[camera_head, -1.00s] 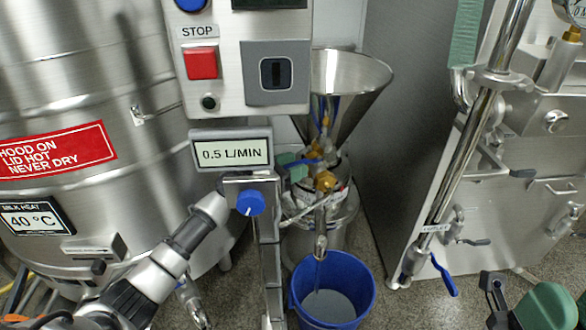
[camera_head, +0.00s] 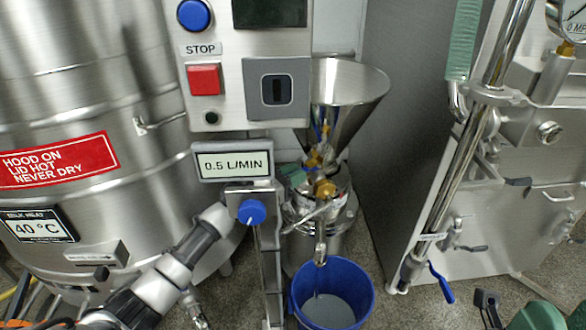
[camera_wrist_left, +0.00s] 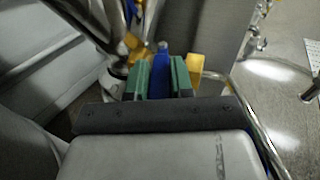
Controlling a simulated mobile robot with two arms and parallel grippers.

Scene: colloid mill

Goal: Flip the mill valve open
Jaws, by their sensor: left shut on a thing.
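The mill, with a steel funnel hopper (camera_head: 345,85), stands behind the control column in the head view. Below the hopper are brass valve fittings (camera_head: 325,188). My left gripper (camera_head: 293,176) is mostly hidden behind the flow display; only its green pads show beside the fittings. In the left wrist view, the green pads of this gripper (camera_wrist_left: 161,78) are shut on the blue valve handle (camera_wrist_left: 161,58), with yellow brass next to it. The handle's exact angle is hard to tell.
A blue bucket (camera_head: 333,292) with liquid stands under the mill's spout (camera_head: 320,254). The control box (camera_head: 245,95) and the "0.5 L/MIN" display (camera_head: 233,165) hang in front. A steel vat (camera_head: 80,90) is left, a steel machine (camera_head: 510,190) right.

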